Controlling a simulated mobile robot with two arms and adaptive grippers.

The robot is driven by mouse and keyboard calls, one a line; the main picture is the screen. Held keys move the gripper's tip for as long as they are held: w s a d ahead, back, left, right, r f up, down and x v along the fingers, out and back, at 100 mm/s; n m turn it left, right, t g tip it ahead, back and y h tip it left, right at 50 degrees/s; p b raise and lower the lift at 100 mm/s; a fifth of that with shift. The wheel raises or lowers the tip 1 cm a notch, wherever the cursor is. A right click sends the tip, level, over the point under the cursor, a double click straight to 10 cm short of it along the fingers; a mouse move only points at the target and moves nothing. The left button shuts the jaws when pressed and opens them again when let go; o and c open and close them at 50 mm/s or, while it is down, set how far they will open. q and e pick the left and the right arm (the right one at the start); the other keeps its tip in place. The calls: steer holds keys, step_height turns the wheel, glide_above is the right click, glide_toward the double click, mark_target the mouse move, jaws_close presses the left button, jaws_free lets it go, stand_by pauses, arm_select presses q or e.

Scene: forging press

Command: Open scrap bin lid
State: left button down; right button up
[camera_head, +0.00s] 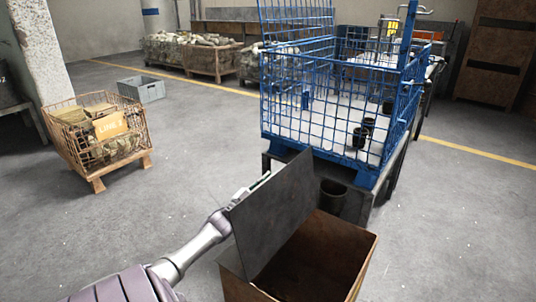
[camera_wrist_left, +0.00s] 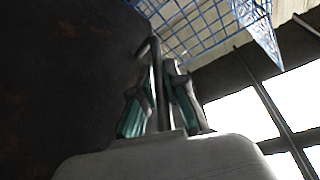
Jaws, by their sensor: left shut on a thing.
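The scrap bin (camera_head: 335,262) is a rusty brown box in the lower middle of the head view. Its dark grey lid (camera_head: 280,215) is raised and tilted steeply, and part of the dark inside shows to its right. My left gripper (camera_head: 251,187) is at the lid's upper left edge, partly hidden by the lid. In the left wrist view my left gripper (camera_wrist_left: 160,95) is shut on a thin dark bar at the lid. The lid's dark face (camera_wrist_left: 65,70) fills the left of that view. My right gripper is not in view.
A blue wire cage cart (camera_head: 290,115) stands just behind the bin, with a dark cylinder (camera_head: 332,197) near the lid. A rusty wire crate (camera_head: 100,140) and a grey box (camera_head: 141,90) are at the left. The floor between crate and bin is clear.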

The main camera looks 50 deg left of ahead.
arm_select(q)
steer(key=c, duration=1.2)
jaws_free()
steer(key=v, duration=1.2)
